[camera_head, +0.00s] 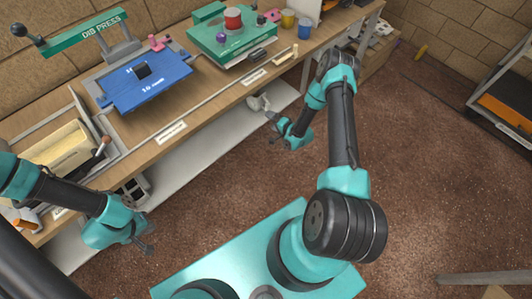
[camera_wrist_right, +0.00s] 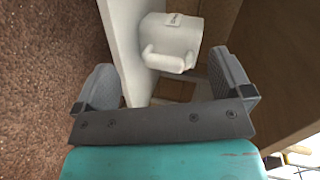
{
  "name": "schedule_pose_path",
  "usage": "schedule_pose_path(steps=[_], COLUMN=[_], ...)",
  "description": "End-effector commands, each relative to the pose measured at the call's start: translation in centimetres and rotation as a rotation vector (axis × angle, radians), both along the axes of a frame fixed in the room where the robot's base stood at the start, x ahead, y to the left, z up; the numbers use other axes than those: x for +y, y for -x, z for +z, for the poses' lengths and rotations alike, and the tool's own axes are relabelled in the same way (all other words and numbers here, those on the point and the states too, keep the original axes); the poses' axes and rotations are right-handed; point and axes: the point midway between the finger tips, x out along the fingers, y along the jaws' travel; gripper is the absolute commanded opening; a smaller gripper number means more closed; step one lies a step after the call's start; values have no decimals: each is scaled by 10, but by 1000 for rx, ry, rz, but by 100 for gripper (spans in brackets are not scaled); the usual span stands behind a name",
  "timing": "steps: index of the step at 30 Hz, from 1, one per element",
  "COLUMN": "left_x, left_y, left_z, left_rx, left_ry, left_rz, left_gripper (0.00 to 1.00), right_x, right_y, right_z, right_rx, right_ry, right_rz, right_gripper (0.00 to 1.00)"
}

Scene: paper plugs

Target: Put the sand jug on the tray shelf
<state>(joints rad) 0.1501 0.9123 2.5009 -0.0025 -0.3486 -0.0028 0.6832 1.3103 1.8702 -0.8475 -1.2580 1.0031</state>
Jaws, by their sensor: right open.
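A whitish jug (camera_wrist_right: 172,38) with a handle and a small label, likely the sand jug, stands on the pale lower shelf (camera_head: 190,150) under the bench. In the head view the jug (camera_head: 258,102) looks small, just beyond my right gripper (camera_head: 277,128). In the right wrist view my right gripper (camera_wrist_right: 166,72) is open and empty, with the jug ahead between its fingers, apart from them. My left gripper (camera_head: 143,238) hangs at the left, in front of the bench; its jaws are too small to judge. A rack with orange trays (camera_head: 505,108) stands at the far right.
The wooden bench (camera_head: 165,150) carries a blue press (camera_head: 150,82), a green press (camera_head: 232,42) and small cups at its far end. A brown panel (camera_wrist_right: 270,70) stands close to the right finger. The floor (camera_head: 430,150) toward the rack is open.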

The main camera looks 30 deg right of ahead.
Motion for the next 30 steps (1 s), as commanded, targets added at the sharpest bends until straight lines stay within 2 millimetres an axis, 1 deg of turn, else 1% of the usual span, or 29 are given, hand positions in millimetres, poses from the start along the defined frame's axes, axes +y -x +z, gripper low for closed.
schedule_pose_path(steps=[1,2,3,5,6,7,8,9,11,12,14,15,18,21,23,30], left_x=[0,0,0,0,0,0,0,0,0,0,0,0,0,0,0,0], left_y=[0,0,0,0,0,0,0,0,0,0,0,0,0,0,0,0], left_z=[0,0,0,0,0,0,0,0,0,0,0,0,0,0,0,0], left_rx=[0,0,0,0,0,0,0,0,0,0,0,0,0,0,0,0], left_ry=[0,0,0,0,0,0,0,0,0,0,0,0,0,0,0,0], left_rz=[0,0,0,0,0,0,0,0,0,0,0,0,0,0,0,0], left_gripper=[0,0,0,0,0,0,0,0,0,0,0,0,0,0,0,0], right_x=[22,32,48,71,86,97,108,122,142,153,168,176,188,193,193,193], right_y=[-1,2,8,21,33,44,55,71,100,120,150,168,203,219,222,222], right_z=[10,15,20,30,37,43,49,58,73,84,99,109,127,135,137,136], right_rx=[63,106,166,254,311,354,395,448,525,573,633,667,724,750,754,754], right_ry=[69,117,179,267,324,365,403,452,517,554,598,620,653,663,666,665], right_rz=[41,65,105,174,227,270,317,382,485,558,662,723,839,894,904,902], right_gripper=[97,97,97,97,97,97,97,97,97,97,97,97,97,97,97,97])
